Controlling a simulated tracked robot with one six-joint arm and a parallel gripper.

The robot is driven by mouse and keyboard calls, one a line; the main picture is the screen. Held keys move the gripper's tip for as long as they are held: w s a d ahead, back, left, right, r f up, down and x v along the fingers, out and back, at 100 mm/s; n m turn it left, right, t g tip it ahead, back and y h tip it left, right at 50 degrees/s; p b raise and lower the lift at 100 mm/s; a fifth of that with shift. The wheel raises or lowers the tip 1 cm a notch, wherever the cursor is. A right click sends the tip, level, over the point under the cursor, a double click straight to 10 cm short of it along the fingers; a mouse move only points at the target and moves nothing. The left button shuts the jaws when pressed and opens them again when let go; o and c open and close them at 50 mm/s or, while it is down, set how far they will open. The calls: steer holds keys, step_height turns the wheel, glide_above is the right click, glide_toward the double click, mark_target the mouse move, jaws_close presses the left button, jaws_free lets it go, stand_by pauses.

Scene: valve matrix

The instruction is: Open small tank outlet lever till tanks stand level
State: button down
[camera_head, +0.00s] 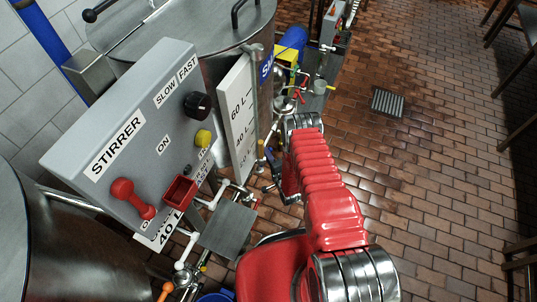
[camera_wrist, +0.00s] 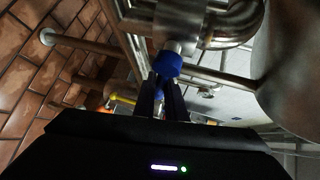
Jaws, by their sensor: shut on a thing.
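In the wrist view the two black fingers of my gripper (camera_wrist: 164,96) are shut on a blue lever grip (camera_wrist: 168,65) below a steel valve body (camera_wrist: 190,24). A curved steel pipe runs right from the valve. In the head view my gripper is mostly hidden behind my red arm, low beside the tank with the scale, and the lever cannot be made out. That steel tank (camera_head: 222,38) has a white litre scale (camera_head: 238,118) marked 60 L and 40. Another steel tank (camera_head: 85,262) fills the lower left. Neither liquid level can be read.
A grey stirrer box (camera_head: 135,135) with a red lever (camera_head: 132,198), a black knob and a yellow button stands left of my arm. Thin pipes and small valves (camera_head: 195,250) lie below it. The brick floor (camera_head: 430,150) on the right is open, with a drain grate (camera_head: 387,102).

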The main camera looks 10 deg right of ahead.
steer(key=shift+s+a+f+m+g+y, duration=0.15)
steer(key=shift+s+f+m+g+y, duration=0.15)
steer(key=shift+f+m+g, duration=0.5)
steer(key=shift+s+a+f+m+g+y, duration=0.25)
steer(key=shift+f+m+g, duration=0.2)
steer(key=shift+g, duration=0.55)
steer(key=shift+s+a+f+m+g+y, duration=0.1)
steer(key=shift+s+f+m+g+y, duration=0.2)
steer(key=shift+f+m+g, duration=0.45)
steer(key=c, duration=2.1)
jaws_free()
steer(key=shift+o, duration=1.4)
steer(key=shift+w+r, duration=0.1)
steer(key=shift+r, duration=0.05)
steer(key=v, duration=1.3)
steer(key=shift+d+r, duration=0.15)
steer(key=shift+r, duration=0.15)
